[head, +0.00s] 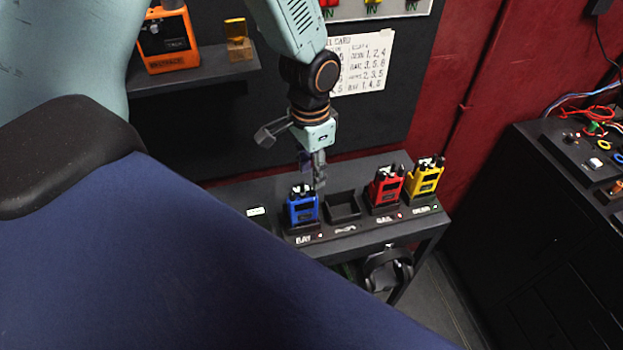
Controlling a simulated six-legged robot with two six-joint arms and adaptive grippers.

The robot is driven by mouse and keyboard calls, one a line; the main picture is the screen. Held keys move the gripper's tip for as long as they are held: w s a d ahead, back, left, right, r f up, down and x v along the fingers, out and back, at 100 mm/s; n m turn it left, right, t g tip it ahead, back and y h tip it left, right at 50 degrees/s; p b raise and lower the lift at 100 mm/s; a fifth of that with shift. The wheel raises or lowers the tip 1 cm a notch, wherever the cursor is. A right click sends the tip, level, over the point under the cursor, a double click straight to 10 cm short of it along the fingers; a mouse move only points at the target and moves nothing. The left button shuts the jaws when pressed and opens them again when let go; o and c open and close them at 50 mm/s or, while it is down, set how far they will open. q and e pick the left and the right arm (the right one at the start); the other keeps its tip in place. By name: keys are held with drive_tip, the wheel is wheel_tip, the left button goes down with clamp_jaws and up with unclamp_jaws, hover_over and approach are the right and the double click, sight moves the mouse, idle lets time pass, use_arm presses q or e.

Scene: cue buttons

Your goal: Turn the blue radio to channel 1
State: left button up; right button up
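The blue radio (302,208) stands upright in a dock on the dark shelf, above a label that seems to read "BAY". Dark knobs or stubs show on its top; its channel setting is too small to read. My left gripper (312,178) points down just above and behind the blue radio's top right. Its fingers look close together near the radio's top. I cannot tell whether they touch a knob or how far apart they are. My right gripper is not in view.
Right of the blue radio are an empty dock (343,207), a red radio (385,190) and a yellow radio (424,180). A number card (362,62) hangs behind. An orange device (168,40) sits on an upper shelf. Headphones (388,270) hang below. A dark cabinet stands right.

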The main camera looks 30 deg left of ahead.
use_arm(q)
wheel_tip(320, 180, up, 8)
drive_tip(key=shift+f, duration=0.15)
drive_tip(key=shift+w, duration=0.1)
